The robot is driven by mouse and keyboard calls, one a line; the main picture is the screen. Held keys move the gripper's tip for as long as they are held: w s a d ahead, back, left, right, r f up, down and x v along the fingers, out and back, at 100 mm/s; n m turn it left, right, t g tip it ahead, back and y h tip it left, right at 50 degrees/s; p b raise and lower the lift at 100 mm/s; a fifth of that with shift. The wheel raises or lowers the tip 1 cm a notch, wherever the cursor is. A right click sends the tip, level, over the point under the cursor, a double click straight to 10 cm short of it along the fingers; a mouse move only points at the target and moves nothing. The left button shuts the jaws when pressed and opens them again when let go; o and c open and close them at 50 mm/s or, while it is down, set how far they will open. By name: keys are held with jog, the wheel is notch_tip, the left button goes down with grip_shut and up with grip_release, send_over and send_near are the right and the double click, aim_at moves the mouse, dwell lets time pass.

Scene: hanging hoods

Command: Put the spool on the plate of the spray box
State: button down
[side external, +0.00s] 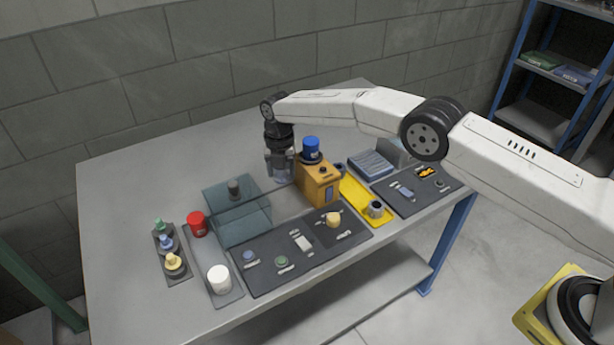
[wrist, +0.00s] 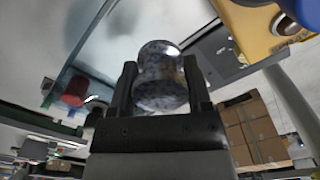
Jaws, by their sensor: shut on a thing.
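In the wrist view the spool (wrist: 160,90) is grey-blue and speckled, with a narrow waist, held between the two dark fingers. The spool is hard to make out in the side external view.
The orange box (side external: 318,184) with a blue top piece stands close to my gripper. A red jar (side external: 197,224), a white jar (side external: 219,279) and several small bottles stand left. Dark mats (side external: 262,245) with small items lie in front. The back left of the table is clear.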

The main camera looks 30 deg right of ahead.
jog(key=shift+f, duration=0.65)
jog(key=shift+f, duration=0.15)
jog(key=shift+f, duration=3.2)
grip_release()
jog(key=shift+r, duration=0.1)
jog(key=shift+r, duration=3.75)
